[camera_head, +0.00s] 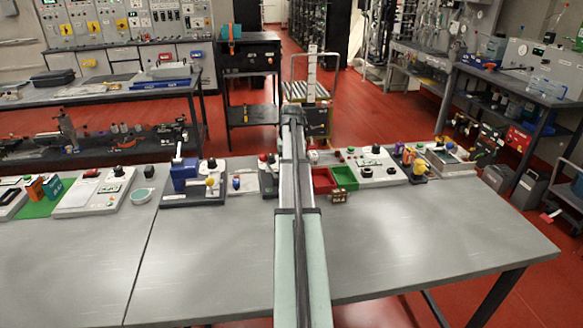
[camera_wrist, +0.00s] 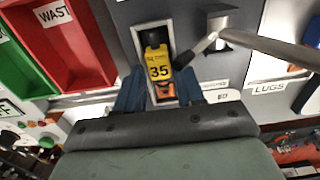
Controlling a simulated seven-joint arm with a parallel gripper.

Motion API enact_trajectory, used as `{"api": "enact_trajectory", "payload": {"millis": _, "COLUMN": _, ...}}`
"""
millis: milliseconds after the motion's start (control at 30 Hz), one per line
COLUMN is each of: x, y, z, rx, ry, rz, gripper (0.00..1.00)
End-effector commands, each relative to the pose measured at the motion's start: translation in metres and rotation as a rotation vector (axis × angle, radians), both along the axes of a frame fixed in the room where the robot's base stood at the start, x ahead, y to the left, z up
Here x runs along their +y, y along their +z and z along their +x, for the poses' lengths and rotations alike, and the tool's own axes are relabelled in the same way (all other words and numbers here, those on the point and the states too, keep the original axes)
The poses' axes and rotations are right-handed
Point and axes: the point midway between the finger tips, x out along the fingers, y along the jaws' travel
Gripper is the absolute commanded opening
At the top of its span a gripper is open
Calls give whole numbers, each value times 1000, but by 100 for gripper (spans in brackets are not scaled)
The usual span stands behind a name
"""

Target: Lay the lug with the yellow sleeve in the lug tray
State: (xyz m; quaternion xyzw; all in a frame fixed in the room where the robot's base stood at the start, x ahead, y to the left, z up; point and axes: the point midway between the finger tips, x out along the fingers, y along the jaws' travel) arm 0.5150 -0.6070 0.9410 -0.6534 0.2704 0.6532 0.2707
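In the wrist view, my gripper (camera_wrist: 159,92) is open, with its two blue-grey fingers on either side of a pale-framed slot. In the slot, between the fingers, is a yellow block marked 35 (camera_wrist: 158,66), with a black top and orange below. No finger visibly touches it. I cannot tell whether this is the yellow sleeve of the lug. A sign reading LUGS (camera_wrist: 270,87) shows to the right; the lug tray itself is not clearly made out. In the head view, my arm reaches over the bench and hides the gripper.
A red bin marked WAST (camera_wrist: 75,45) and a green bin (camera_wrist: 15,70) stand at left in the wrist view. A metal post (camera_wrist: 222,22) with a dark-ended grey cable is right of the slot. In the head view, the grey bench's front (camera_head: 430,235) is clear.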

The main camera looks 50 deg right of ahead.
Motion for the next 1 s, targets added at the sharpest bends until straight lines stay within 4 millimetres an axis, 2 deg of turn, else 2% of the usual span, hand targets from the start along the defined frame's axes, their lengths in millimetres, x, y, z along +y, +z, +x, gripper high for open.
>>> {"api": "enact_trajectory", "payload": {"millis": 33, "x": 0, "y": 0, "z": 0, "rx": 0, "ry": 0, "rz": 0, "gripper": 43}}
{"api": "enact_trajectory", "payload": {"millis": 167, "x": 0, "y": 0, "z": 0, "rx": 0, "ry": 0, "rz": 0, "gripper": 55}}
{"api": "enact_trajectory", "payload": {"millis": 433, "x": 0, "y": 1, "z": 0, "rx": 0, "ry": 0, "rz": 0, "gripper": 55}}
{"api": "enact_trajectory", "payload": {"millis": 567, "x": 0, "y": 9, "z": 0, "rx": 0, "ry": 0, "rz": 0, "gripper": 55}}
{"api": "enact_trajectory", "payload": {"millis": 667, "x": -1, "y": 22, "z": 1, "rx": -1, "ry": 0, "rz": -1, "gripper": 55}}
{"api": "enact_trajectory", "payload": {"millis": 1000, "x": -1, "y": 86, "z": 1, "rx": -1, "ry": 0, "rz": -1, "gripper": 55}}
